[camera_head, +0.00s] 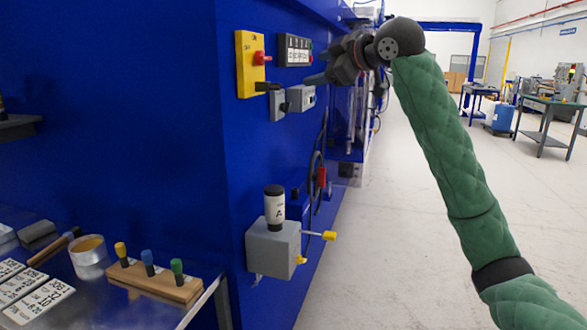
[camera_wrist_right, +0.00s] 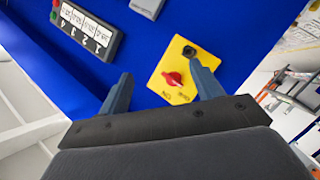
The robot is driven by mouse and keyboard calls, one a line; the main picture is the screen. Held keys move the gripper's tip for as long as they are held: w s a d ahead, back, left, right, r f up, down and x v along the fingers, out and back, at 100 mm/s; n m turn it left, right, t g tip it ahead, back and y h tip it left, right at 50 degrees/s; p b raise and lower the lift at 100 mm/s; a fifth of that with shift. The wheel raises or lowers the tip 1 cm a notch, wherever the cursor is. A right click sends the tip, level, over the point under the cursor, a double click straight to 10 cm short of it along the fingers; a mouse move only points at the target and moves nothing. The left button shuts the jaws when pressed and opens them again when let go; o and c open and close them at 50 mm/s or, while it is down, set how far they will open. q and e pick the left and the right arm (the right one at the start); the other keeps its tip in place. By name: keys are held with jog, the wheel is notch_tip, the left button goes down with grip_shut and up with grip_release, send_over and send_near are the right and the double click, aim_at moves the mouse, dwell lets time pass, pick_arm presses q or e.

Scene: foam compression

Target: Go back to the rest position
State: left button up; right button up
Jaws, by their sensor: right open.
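My right gripper (camera_head: 315,62) is in front of the blue machine's side wall, at the end of my green-sleeved arm. It is open, with nothing between its fingers. In the right wrist view its two fingers (camera_wrist_right: 163,84) stand apart. A yellow switch plate (camera_wrist_right: 165,92) with a red knob (camera_wrist_right: 173,78) shows between and beyond them. The right finger overlaps the plate's edge in the picture; I cannot tell whether they touch. In the head view the yellow switch (camera_head: 244,80) is left of the gripper. My left gripper is not in view.
A numbered panel (camera_head: 295,50) and a grey box (camera_head: 301,98) are on the blue wall (camera_head: 245,170) near the gripper. Lower down is a grey block (camera_head: 262,248) carrying a black-and-white cylinder (camera_head: 274,212). A bench (camera_head: 120,310) holds a peg board (camera_head: 150,281).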

jog(key=s+d+f+m+h+p, duration=0.25)
jog(key=s+f+m, duration=0.2)
jog(key=f, duration=0.85)
jog(key=s+d+f+m+h+p, duration=0.25)
jog(key=s+f+m, duration=0.2)
jog(key=f, duration=0.85)
jog(key=s+d+f+m+h+p, duration=0.1)
jog(key=s+d+f+m+h, duration=0.3)
jog(key=f, duration=1)
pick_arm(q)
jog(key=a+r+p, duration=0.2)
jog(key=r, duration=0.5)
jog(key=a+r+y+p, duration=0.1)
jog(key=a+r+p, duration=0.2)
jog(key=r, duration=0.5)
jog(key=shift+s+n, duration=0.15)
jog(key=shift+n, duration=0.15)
pick_arm(e)
jog(key=s+f+g, duration=0.3)
jog(key=s+f, duration=0.6)
jog(key=s, duration=0.3)
jog(key=s+a+f+m+g, duration=0.1)
jog(key=s+f+g, duration=0.2)
jog(key=s+f, duration=0.6)
jog(key=s+f+g, duration=0.3)
jog(key=s+f, duration=0.7)
jog(key=s, duration=0.6)
jog(key=shift+a+m+y, duration=0.15)
jog(key=shift+m+y, duration=0.15)
jog(key=shift+y, duration=0.1)
